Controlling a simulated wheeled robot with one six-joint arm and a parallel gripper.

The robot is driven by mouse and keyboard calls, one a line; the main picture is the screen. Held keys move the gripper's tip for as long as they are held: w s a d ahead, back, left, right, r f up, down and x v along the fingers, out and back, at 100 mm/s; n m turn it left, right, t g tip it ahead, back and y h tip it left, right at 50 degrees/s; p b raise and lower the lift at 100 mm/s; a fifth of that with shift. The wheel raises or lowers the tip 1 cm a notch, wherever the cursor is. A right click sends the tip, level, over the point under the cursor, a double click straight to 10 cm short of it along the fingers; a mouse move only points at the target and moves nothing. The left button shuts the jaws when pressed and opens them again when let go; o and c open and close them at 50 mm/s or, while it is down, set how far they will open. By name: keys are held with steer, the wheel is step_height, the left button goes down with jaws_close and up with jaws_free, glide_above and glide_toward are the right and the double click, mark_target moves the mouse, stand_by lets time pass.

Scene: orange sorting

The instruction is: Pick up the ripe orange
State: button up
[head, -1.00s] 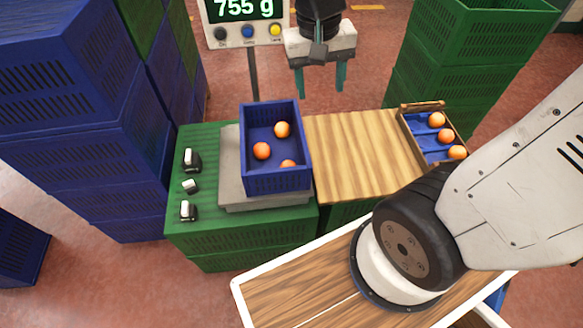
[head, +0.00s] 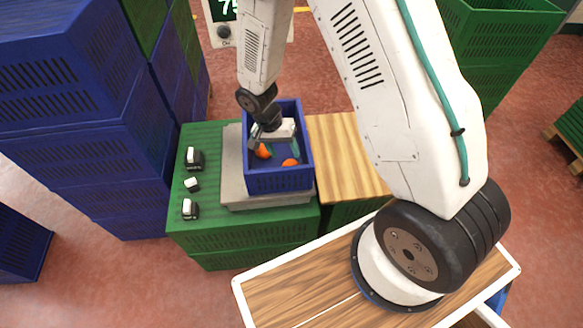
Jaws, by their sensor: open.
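The blue crate (head: 279,181) sits on the grey scale (head: 232,178). Inside it, one deep-orange fruit (head: 263,151) shows beside my gripper, and another orange (head: 290,162) shows near the crate's front wall. A third, lighter orange seen earlier toward the back of the crate is now hidden behind my gripper. My gripper (head: 279,149) is open and reaches down into the crate over the oranges. Its teal right finger shows; the other is mostly hidden. I cannot tell whether the fingers touch any fruit.
The scale rests on a green crate (head: 243,239) with small black-and-white items (head: 193,158) on its left side. A wooden board (head: 345,155) lies to the right. Stacked blue crates (head: 85,150) stand left, green crates (head: 500,45) back right. My arm hides the divided orange tray.

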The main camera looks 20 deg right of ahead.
mark_target(288, 162)
steer(key=x, duration=0.6)
steer(key=shift+s+f, duration=0.15)
steer(key=shift+f, duration=0.1)
steer(key=shift+c, duration=0.3)
steer(key=c, duration=0.6)
